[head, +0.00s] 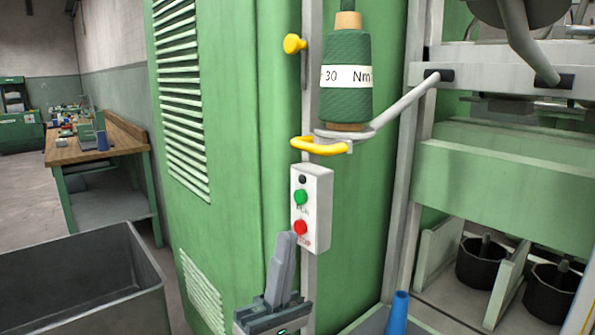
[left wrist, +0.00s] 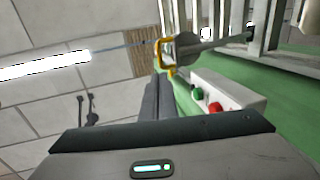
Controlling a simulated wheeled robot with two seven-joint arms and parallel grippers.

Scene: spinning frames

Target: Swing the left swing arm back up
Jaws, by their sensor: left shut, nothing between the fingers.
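The swing arm is a grey bar (head: 405,104) running from a black pivot on the machine frame down-left to a round plate, with a yellow loop handle (head: 320,147) at its end. A green yarn cone (head: 346,85) with a white label stands upright on the plate. My left gripper (head: 287,238) is shut and empty, fingers pointing up, below the handle and apart from it. In the left wrist view the shut fingers (left wrist: 158,98) are below the yellow handle (left wrist: 161,54) and the plate's underside (left wrist: 187,48). My right gripper is not in view.
A white control box (head: 312,208) with green and red buttons is right beside my left fingers. A yellow knob (head: 294,44) sits on the post above. A grey bin (head: 85,275) stands at lower left, a workbench (head: 95,140) behind it. A blue cone (head: 397,312) is at the bottom.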

